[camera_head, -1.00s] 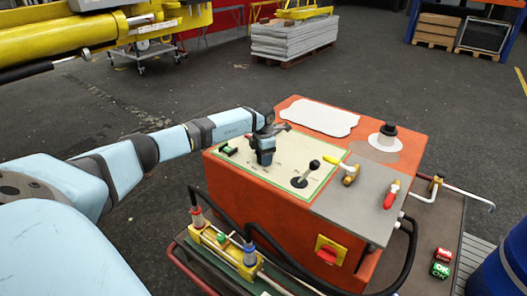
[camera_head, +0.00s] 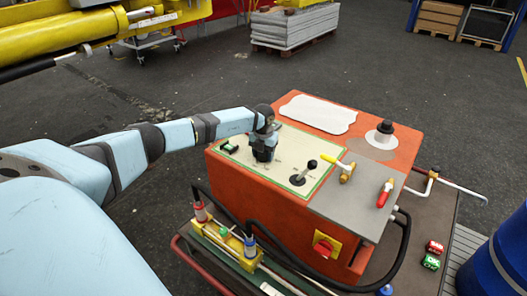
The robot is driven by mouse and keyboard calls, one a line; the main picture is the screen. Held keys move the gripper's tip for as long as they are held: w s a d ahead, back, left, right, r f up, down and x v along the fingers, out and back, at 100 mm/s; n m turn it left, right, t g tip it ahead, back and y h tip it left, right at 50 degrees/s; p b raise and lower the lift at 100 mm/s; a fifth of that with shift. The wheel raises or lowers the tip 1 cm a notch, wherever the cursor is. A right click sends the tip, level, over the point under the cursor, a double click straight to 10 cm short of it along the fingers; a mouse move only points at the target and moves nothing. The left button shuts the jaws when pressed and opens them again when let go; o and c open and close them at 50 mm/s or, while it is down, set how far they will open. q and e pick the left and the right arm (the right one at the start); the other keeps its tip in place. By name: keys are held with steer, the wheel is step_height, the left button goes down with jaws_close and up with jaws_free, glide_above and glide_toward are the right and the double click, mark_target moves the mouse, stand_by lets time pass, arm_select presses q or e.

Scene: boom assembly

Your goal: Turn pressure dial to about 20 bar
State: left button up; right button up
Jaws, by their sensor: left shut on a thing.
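The orange machine box (camera_head: 265,185) stands in the middle of the view on a cart. A cream control panel (camera_head: 290,160) with a green border lies on its top left. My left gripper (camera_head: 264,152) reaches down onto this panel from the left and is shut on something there. It hides what it holds, so the pressure dial and its reading cannot be made out. A black lever (camera_head: 303,174) stands on the panel to the right of the gripper, apart from it. My right gripper is not in view.
A yellow-handled valve (camera_head: 345,170) and a red-handled valve (camera_head: 385,193) sit on the grey plate. A black knob (camera_head: 385,128) stands behind them. A red-yellow switch (camera_head: 324,246) is on the front. Small red and green blocks (camera_head: 431,262) lie right, near a blue barrel (camera_head: 500,255).

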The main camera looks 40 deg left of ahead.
mark_target(263, 153)
arm_select(q)
steer(key=shift+n, duration=0.3)
stand_by(0.4)
steer(key=o, duration=0.9)
steer(key=shift+r, duration=0.1)
step_height(263, 153, up, 14)
steer(key=shift+f+p, duration=0.15)
steer(key=shift+p, duration=0.4)
